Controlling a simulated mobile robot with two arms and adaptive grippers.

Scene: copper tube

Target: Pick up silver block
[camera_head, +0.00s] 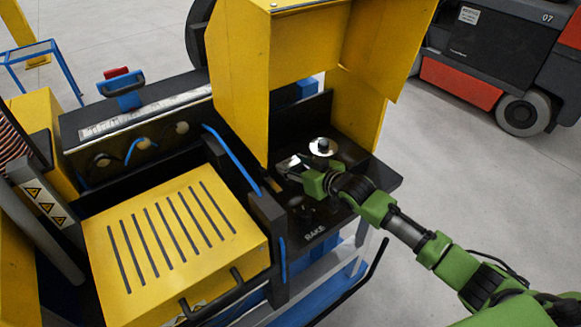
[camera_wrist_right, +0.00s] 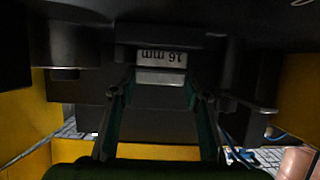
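A small silver block (camera_wrist_right: 161,77) sits in the middle of the right wrist view, just below an upside-down "16 mm" label (camera_wrist_right: 161,58). My right gripper (camera_wrist_right: 160,88) has one finger on each side of the block, with the fingertips close to its edges. I cannot tell whether they touch it. In the head view my right gripper (camera_head: 306,175) reaches in from the right, low over the dark shelf of the machine. A shiny silver piece (camera_head: 289,163) shows at its tip, partly hidden by the fingers. My left gripper is not in view.
A round silver part (camera_head: 322,147) stands just behind the gripper. A yellow cover (camera_head: 238,80) rises close on the left, and a yellow panel (camera_head: 357,110) on the right. A slotted yellow box (camera_head: 170,235) is at front left. A forklift (camera_head: 500,60) stands beyond open floor.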

